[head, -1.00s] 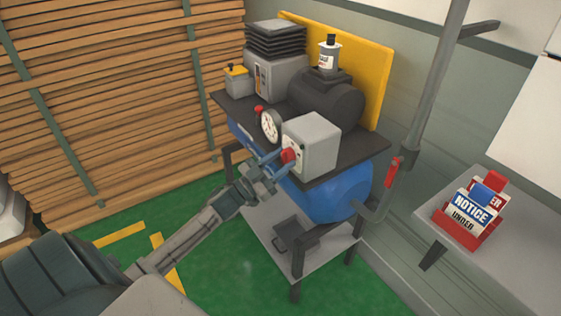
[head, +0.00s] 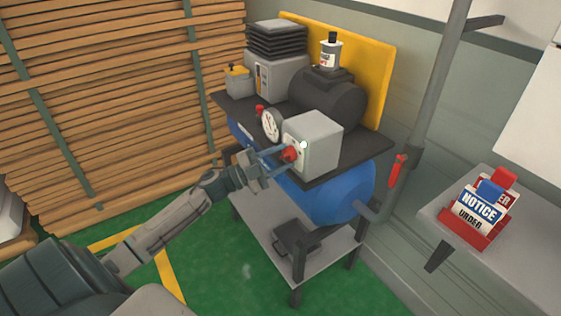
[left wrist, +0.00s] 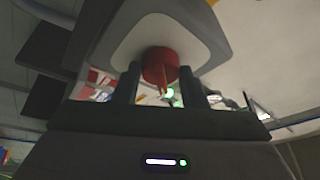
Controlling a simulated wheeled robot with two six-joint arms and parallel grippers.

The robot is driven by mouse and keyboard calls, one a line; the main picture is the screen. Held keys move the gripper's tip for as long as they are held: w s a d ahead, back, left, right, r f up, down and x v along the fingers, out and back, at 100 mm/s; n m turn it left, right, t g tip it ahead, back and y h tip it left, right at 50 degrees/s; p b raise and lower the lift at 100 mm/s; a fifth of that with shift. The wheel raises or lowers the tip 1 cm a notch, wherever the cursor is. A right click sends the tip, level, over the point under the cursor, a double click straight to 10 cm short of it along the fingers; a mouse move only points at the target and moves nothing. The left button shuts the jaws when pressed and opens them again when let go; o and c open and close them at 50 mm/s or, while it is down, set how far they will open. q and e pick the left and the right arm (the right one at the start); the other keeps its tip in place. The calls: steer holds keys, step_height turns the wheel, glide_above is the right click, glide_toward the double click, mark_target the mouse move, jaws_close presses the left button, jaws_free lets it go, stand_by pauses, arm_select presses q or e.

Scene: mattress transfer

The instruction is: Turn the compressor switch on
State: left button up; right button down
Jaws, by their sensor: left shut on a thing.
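The compressor is a blue tank (head: 340,190) under a dark top plate, with a grey switch box (head: 318,142) at its front right corner. A red switch knob (head: 289,154) sticks out of the box's left-hand face. A small pale-green light glows on that face near the knob. My left gripper (head: 280,157) reaches in from the left, its two fingers closed around the knob. The left wrist view shows the red knob (left wrist: 160,66) between the fingers, with a green glow beside it. My right gripper is not in view.
A round gauge (head: 271,125) stands close beside the switch box. A grey vertical pipe (head: 430,95) with a red handle (head: 397,170) rises at the right. A side shelf holds a red rack of notice signs (head: 478,212). Stacked wooden boards fill the left.

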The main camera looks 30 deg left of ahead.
arm_select(q)
steer(key=shift+r+m+g, duration=0.1)
steer(key=shift+m+g, duration=0.9)
steer(key=shift+m, duration=1.1)
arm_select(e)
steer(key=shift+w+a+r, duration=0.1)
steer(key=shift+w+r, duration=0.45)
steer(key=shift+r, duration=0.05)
arm_select(q)
steer(key=shift+m, duration=0.3)
steer(key=o, duration=1)
steer(key=shift+c, duration=0.2)
steer(key=shift+a, duration=0.15)
steer(key=shift+s+a+b, duration=0.15)
steer(key=shift+s+b, duration=0.05)
steer(key=shift+b, duration=0.1)
steer(key=v, duration=1)
steer(key=shift+p, duration=0.35)
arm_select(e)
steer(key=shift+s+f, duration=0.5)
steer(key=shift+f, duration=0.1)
arm_select(q)
steer(key=shift+a, duration=0.1)
